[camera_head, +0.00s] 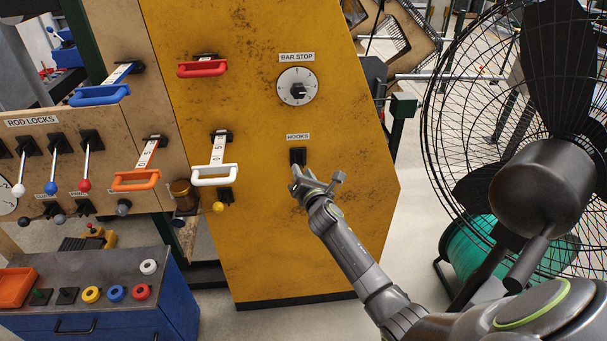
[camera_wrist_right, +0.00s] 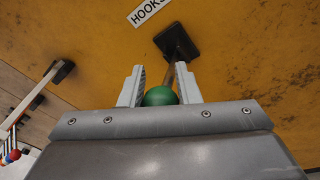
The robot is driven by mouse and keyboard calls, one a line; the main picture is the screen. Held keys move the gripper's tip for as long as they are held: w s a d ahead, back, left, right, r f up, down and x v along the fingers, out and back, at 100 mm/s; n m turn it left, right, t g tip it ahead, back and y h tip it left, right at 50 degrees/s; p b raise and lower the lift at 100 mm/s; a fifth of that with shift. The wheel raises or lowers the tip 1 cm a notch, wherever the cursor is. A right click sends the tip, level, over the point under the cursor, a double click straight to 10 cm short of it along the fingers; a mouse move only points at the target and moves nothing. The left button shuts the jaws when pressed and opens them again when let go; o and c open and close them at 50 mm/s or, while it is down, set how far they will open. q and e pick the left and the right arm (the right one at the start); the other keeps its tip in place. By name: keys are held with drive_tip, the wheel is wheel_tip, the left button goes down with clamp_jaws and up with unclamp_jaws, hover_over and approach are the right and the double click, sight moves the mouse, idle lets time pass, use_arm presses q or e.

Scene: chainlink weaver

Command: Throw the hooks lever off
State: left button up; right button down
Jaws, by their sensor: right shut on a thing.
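The hooks lever has a black mounting plate (camera_head: 298,155) on the yellow panel, right under the HOOKS label (camera_head: 298,137). My right gripper (camera_head: 298,178) is at the lever, just below its plate in the head view. In the right wrist view the lever's green ball knob (camera_wrist_right: 160,96) sits between the two fingers of my right gripper (camera_wrist_right: 160,68), which are shut on it. A short stem runs from the knob to the black plate (camera_wrist_right: 178,42). The knob is hidden in the head view. My left gripper is not in view.
A BAR STOP dial (camera_head: 297,87) is above the lever. A white handle (camera_head: 214,175) and a red handle (camera_head: 202,69) stick out to the left. A large caged fan (camera_head: 545,185) stands at the right, near my right arm. The panel's lower part is clear.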

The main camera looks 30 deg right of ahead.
drive_tip(key=shift+w+a+r, duration=0.1)
drive_tip(key=shift+w+r, duration=0.1)
drive_tip(key=shift+r, duration=0.4)
drive_tip(key=c, duration=1.3)
unclamp_jaws()
drive_tip(key=shift+o, duration=1.1)
drive_tip(key=shift+f, duration=0.2)
drive_tip(key=shift+w+f, duration=0.1)
drive_tip(key=shift+f, duration=0.05)
drive_tip(key=s+a+p, duration=0.1)
drive_tip(key=s+a, duration=0.2)
drive_tip(key=s, duration=1.4)
drive_tip(key=shift+r, duration=0.45)
drive_tip(key=shift+s+f, duration=0.1)
